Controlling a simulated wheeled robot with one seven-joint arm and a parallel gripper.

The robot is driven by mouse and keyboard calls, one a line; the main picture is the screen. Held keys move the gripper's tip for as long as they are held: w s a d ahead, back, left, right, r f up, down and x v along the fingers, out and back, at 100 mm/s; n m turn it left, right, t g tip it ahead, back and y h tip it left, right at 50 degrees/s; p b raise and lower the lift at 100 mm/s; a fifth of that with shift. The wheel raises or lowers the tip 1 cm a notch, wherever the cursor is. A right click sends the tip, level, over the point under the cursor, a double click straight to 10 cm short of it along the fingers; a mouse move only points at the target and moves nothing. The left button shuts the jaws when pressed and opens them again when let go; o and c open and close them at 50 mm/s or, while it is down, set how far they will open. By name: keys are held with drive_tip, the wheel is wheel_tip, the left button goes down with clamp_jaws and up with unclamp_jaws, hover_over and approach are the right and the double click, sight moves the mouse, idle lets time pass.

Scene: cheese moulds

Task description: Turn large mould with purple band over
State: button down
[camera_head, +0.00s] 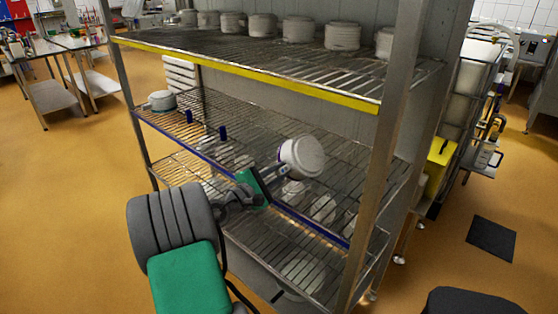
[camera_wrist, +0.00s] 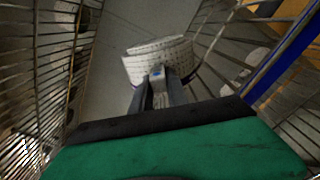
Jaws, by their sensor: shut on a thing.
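A large white round mould (camera_head: 302,157) is held above the middle shelf, tilted so that one round face turns to the right. A thin dark or purple edge shows on its left side in the head view. In the wrist view the mould (camera_wrist: 158,59) lies straight ahead, with a ribbed white side and a dark bluish edge low on its left. My gripper (camera_head: 279,170) is shut on the mould's side; its two fingers also show in the wrist view (camera_wrist: 158,82).
The wire middle shelf (camera_head: 250,131) has a blue front edge, with a white mould (camera_head: 162,100) at its left end and two small blue posts. The top shelf (camera_head: 220,56) with a yellow edge is above and carries several moulds. More white moulds stand on the lower shelf.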

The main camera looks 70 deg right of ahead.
sight(289, 177)
drive_tip(key=shift+r+n+p, duration=0.25)
drive_tip(key=shift+n+p, duration=0.65)
drive_tip(key=shift+p, duration=0.2)
drive_tip(key=n+p, duration=0.1)
drive_tip(key=f+n+p, duration=0.1)
drive_tip(key=p, duration=0.1)
drive_tip(key=n+p, duration=0.1)
drive_tip(key=n, duration=0.1)
drive_tip(key=shift+s+f+p, duration=0.1)
drive_tip(key=shift+f+p, duration=0.15)
drive_tip(key=shift+p, duration=0.1)
wheel_tip(289, 177, down, 3)
drive_tip(key=n+p, duration=0.2)
drive_tip(key=n, duration=0.2)
drive_tip(key=shift+s, duration=0.1)
drive_tip(key=c, duration=1.2)
unclamp_jaws()
drive_tip(key=shift+a, duration=0.1)
